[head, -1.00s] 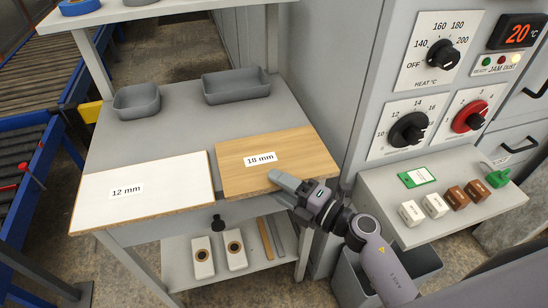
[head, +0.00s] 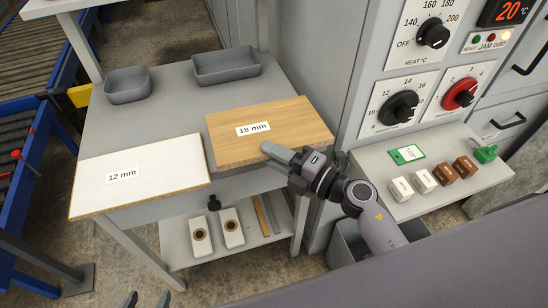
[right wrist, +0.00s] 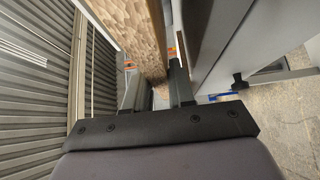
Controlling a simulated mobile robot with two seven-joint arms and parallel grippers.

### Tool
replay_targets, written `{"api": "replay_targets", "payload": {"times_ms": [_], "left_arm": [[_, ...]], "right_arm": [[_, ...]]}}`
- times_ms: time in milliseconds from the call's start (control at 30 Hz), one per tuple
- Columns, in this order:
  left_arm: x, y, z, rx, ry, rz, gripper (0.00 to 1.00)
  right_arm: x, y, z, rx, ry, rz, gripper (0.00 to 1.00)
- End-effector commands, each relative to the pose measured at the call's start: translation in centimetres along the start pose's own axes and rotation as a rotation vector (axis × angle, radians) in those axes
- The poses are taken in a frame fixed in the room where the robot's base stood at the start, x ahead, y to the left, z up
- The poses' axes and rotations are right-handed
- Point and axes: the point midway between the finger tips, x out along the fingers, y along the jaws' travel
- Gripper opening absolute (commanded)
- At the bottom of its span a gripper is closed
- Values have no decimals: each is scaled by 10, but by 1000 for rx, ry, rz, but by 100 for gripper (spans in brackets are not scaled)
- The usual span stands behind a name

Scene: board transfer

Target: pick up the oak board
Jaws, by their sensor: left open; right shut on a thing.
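The oak board (head: 270,128), labelled 18 mm, is at the right side of the grey table and looks raised a little off it at the front. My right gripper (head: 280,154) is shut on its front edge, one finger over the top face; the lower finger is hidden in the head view. In the right wrist view, the board's edge (right wrist: 135,35) runs between the two fingers (right wrist: 155,88). My left gripper (head: 148,299) shows only its fingertips at the bottom edge of the head view, open and empty, away from the board.
A white 12 mm board (head: 140,172) lies just left of the oak board. Two grey bins (head: 226,66) stand behind. The grey machine cabinet (head: 325,60) is close on the right, with a small shelf (head: 440,195) holding blocks. A lower shelf (head: 185,247) holds several items.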

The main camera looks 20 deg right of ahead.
Motion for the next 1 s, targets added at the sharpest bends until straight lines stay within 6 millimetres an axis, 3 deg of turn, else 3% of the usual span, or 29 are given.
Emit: {"api": "replay_targets", "payload": {"times_ms": [33,167,233,700,1000], "left_arm": [[-8,0,-11,0,0,0,66],[-19,0,-26,0,0,0,66],[-14,0,-21,0,7,0,66],[-12,0,-16,0,-1,0,66],[-13,0,-18,0,0,0,66]], "right_arm": [[0,24,0,-10,1,8,0],[0,65,0,-12,1,9,0],[1,68,0,-11,1,9,0],[0,148,0,-7,-1,13,0],[0,180,0,-6,-2,13,0]]}}
